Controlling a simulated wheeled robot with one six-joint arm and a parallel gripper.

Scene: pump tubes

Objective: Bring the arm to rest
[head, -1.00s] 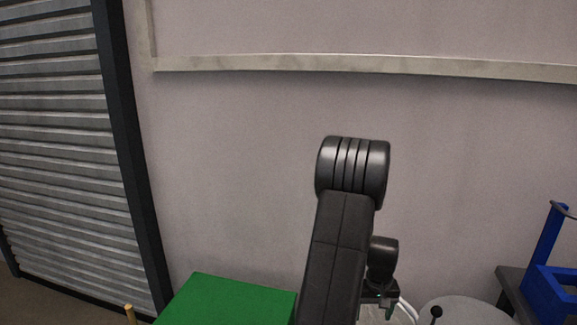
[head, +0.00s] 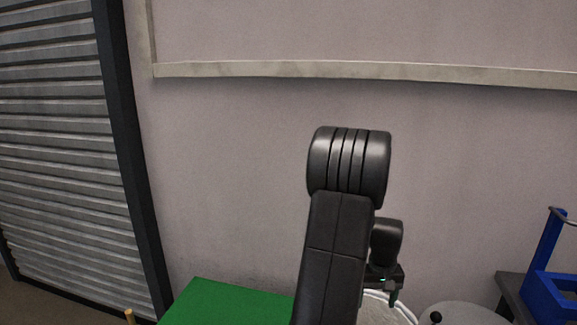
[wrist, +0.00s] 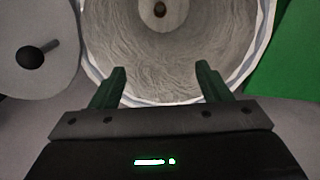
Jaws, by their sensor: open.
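My arm stands raised in the middle of the head view, its dark elbow in front of the wall. My gripper (wrist: 160,88) shows in the wrist view with its two green fingers apart and nothing between them. It points at a round, grey, hollow vessel with a pale rim (wrist: 262,40).
A green surface (head: 225,305) lies left of my arm. A grey round top with a black knob (head: 436,317) and a blue frame on a dark table (head: 548,290) stand at the right. A ribbed shutter (head: 60,150) is at the left.

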